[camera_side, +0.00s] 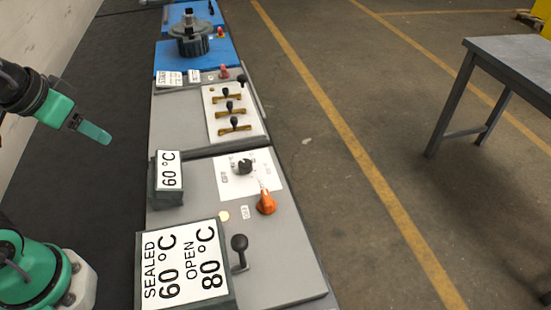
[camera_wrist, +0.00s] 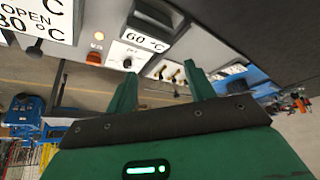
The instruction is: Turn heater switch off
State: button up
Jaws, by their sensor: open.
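A black rotary knob (camera_side: 243,166) sits on a white marked plate (camera_side: 233,186) on the grey bench; its small lettering is hard to read, and I cannot be sure that it is the heater switch. An orange handle (camera_side: 266,202) is just below it. A black-knobbed lever (camera_side: 239,248) stands beside the large temperature sign. The wrist view shows the white plate (camera_wrist: 118,52) and its knob (camera_wrist: 127,62) beyond my fingers, upside down. My gripper (camera_side: 97,132) is in the air left of the bench, apart from all controls. Its fingers also show in the wrist view (camera_wrist: 163,88), open and empty.
A 60 °C sign block (camera_side: 168,178) and a larger "SEALED 60 °C, OPEN 80 °C" sign (camera_side: 182,265) stand up at the bench's left side. Several small black-knobbed levers (camera_side: 232,110) sit farther back. A grey table (camera_side: 515,60) stands at the right, across open floor.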

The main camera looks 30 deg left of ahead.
jog(key=shift+w, duration=0.1)
jog(key=shift+c, duration=1.2)
jog(key=m+g, duration=0.6)
jog(key=m, duration=2.1)
send_over(267, 197)
jog(key=f, duration=1.2)
jog(key=shift+a, duration=0.3)
jog(key=shift+d+f, duration=0.25)
jog(key=shift+f, duration=0.05)
jog(key=shift+f, duration=3.9)
